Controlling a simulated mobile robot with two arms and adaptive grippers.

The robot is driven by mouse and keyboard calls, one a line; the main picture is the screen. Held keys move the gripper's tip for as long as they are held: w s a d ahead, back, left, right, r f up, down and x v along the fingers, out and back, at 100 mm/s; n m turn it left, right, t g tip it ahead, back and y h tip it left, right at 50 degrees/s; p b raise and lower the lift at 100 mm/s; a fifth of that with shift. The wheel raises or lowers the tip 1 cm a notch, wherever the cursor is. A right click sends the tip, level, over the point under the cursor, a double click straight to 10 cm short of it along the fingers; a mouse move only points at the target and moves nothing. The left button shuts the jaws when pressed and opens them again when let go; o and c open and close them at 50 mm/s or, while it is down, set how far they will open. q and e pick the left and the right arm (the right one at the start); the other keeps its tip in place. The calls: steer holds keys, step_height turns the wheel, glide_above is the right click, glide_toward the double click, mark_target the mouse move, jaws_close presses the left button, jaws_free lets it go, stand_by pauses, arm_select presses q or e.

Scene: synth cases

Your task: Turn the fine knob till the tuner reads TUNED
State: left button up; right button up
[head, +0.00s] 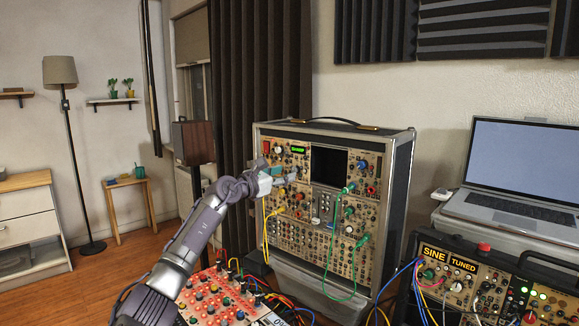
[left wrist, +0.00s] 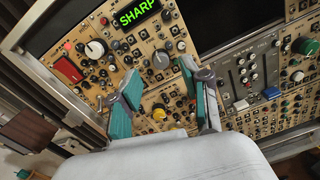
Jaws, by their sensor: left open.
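A tall synth case (head: 399,185) stands upright with a panel of knobs and sockets. Its small green display (head: 298,150) is too small to read in the head view; in the left wrist view the display (left wrist: 138,14) reads SHARP. I cannot tell which is the fine knob. My left gripper (head: 277,175) is at the upper left of the panel. In the left wrist view it (left wrist: 163,100) is open and empty, its teal-padded fingers apart below the white knob. My right gripper is not in view.
Yellow (head: 266,225) and green (head: 330,262) patch cables hang on the panel. A red-topped module (head: 212,297) sits low in front. At right are a laptop (head: 520,165) and a second synth case (head: 462,265) labelled SINE and TUNED.

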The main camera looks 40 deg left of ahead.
mark_target(295, 170)
arm_select(q)
steer(key=w, duration=0.3)
steer(key=shift+w, duration=0.2)
jaws_close()
